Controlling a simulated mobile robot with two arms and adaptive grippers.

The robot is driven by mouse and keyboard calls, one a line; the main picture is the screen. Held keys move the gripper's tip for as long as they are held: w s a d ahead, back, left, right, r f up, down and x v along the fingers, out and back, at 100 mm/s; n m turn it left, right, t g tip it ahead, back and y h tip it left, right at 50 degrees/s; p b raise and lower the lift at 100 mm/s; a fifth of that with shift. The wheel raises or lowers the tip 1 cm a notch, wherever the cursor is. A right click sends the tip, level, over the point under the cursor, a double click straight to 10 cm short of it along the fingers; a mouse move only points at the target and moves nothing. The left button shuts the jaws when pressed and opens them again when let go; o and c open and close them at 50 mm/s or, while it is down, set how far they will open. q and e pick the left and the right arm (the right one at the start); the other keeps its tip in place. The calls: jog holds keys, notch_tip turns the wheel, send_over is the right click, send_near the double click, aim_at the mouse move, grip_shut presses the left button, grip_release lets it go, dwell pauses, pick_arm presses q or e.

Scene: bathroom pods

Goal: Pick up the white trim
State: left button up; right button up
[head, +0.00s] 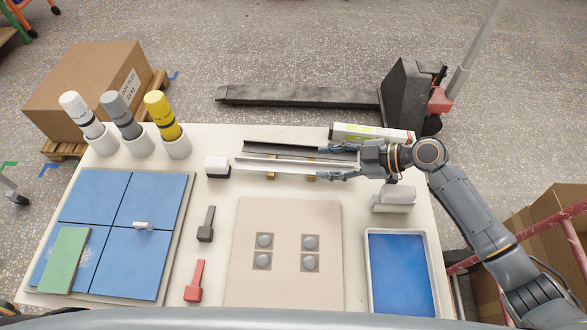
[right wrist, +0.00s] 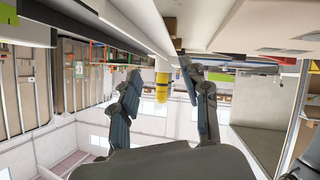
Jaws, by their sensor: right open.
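The white trim (head: 275,166) is a long thin strip on the table, lying across small wooden blocks beside a parallel black trim (head: 290,148). My right gripper (head: 323,162) comes in from the right with its fingers spread, one near the black trim and one near the white trim's right part. In the right wrist view my gripper (right wrist: 158,78) is open with nothing held. The white trim (right wrist: 135,27) runs across the top of that view, above the finger gap. I cannot tell whether a finger touches it. My left gripper is not in view.
A grey-white block (head: 394,198) stands below my wrist, above a blue tray (head: 398,275). Bottles in cups (head: 165,125) stand at the back left. Blue tiles (head: 120,225) and a beige panel (head: 284,220) cover the front.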

aim_at(288, 165)
jog(key=shift+a+f+p, duration=0.2)
jog(key=shift+a+p, duration=0.15)
jog(key=shift+a, duration=0.3)
jog(key=p+x, duration=0.1)
jog(key=x, duration=0.4)
jog(key=shift+w+p, duration=0.1)
jog(key=shift+p, duration=0.25)
jog(key=shift+w+a+f, duration=0.1)
jog(key=shift+a+f, duration=0.2)
jog(key=shift+a, duration=0.15)
grip_shut()
